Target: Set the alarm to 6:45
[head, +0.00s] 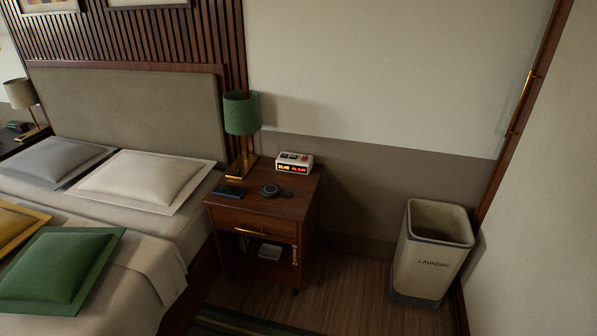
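A white alarm clock (294,162) stands at the back right of the wooden nightstand (262,205). Its front has a lit display, amber on the left and red on the right, too small to read. Small buttons, at least one of them red, show on its top. Neither of my grippers is in the head view.
On the nightstand are a green-shaded lamp (241,113), a dark phone-like object (230,191) and a round dark disc (270,190). A bed with pillows (146,178) is at left. A laundry bin (431,255) stands right. Floor between is clear.

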